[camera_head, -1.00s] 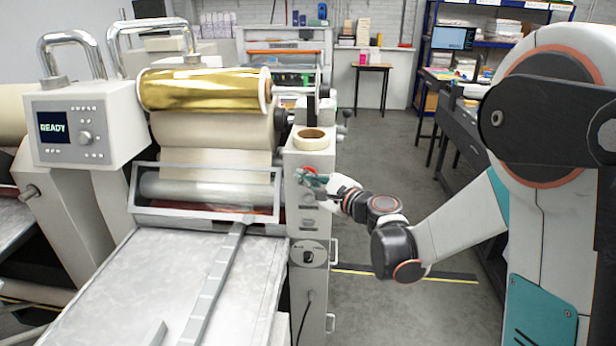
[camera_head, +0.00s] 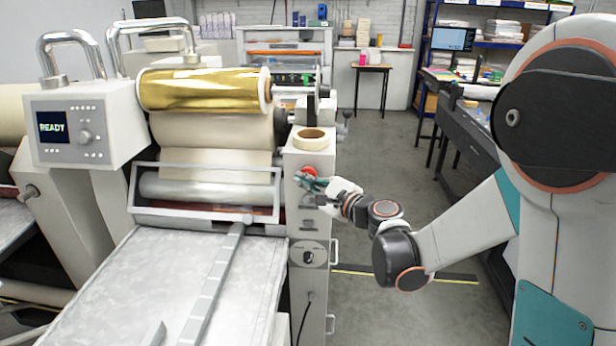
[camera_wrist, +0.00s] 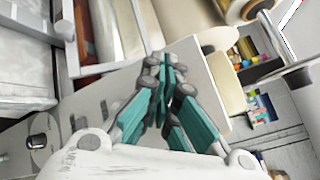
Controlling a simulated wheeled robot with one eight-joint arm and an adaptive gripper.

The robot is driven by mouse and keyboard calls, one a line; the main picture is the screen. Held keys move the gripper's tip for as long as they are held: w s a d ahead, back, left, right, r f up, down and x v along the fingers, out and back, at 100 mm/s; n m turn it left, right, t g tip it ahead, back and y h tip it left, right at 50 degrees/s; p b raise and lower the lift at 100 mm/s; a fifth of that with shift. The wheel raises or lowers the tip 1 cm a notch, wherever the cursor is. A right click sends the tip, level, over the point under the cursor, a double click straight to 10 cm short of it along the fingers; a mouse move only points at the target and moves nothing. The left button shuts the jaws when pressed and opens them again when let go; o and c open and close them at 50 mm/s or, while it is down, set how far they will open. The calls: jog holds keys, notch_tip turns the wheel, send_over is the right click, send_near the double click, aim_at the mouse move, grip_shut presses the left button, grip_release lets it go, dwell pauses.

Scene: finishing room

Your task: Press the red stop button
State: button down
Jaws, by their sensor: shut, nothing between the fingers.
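The red stop button (camera_head: 309,171) is on the upper front of the machine's pale side column (camera_head: 305,225). Its upper part shows above my fingertips; its lower part is hidden behind them. My gripper (camera_head: 302,180), with teal fingers, is shut and empty, right at the button's lower left edge in the head view. I cannot tell whether it touches the button. In the wrist view, the closed fingertips (camera_wrist: 167,66) point at the pale column face, and the button does not show, probably covered by the fingers.
A roll of tape (camera_head: 313,134) lies on top of the column. Below the button are further controls, including a round dial (camera_head: 308,256). The control box display (camera_head: 53,127) reads READY. A gold foil roll (camera_head: 205,88) sits left of the column. Open floor lies right of the machine.

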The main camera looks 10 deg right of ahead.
jog(key=shift+s, duration=0.1)
jog(key=s, duration=0.2)
jog(key=s+a, duration=0.1)
jog(key=s, duration=0.1)
jog(key=shift+s, duration=0.4)
dwell(0.5)
jog(key=s+d+f+n+g+h+b, duration=0.1)
jog(key=s+d+f+n+g+h, duration=0.1)
jog(key=s+n, duration=0.4)
jog(key=s+d+f+n+g+h+b, duration=0.2)
jog(key=s+d+n, duration=0.4)
jog(key=s, duration=0.7)
jog(key=s+d+f+n+g+h+b, duration=0.2)
jog(key=s+d+f+n+g+h, duration=0.1)
jog(key=s, duration=0.6)
jog(key=d+f+n+h, duration=0.1)
jog(key=d+n+h, duration=0.1)
jog(key=d+n, duration=0.1)
jog(key=shift+s+f+n+h, duration=0.2)
jog(key=shift+s+n+h, duration=0.2)
jog(key=shift+n, duration=0.2)
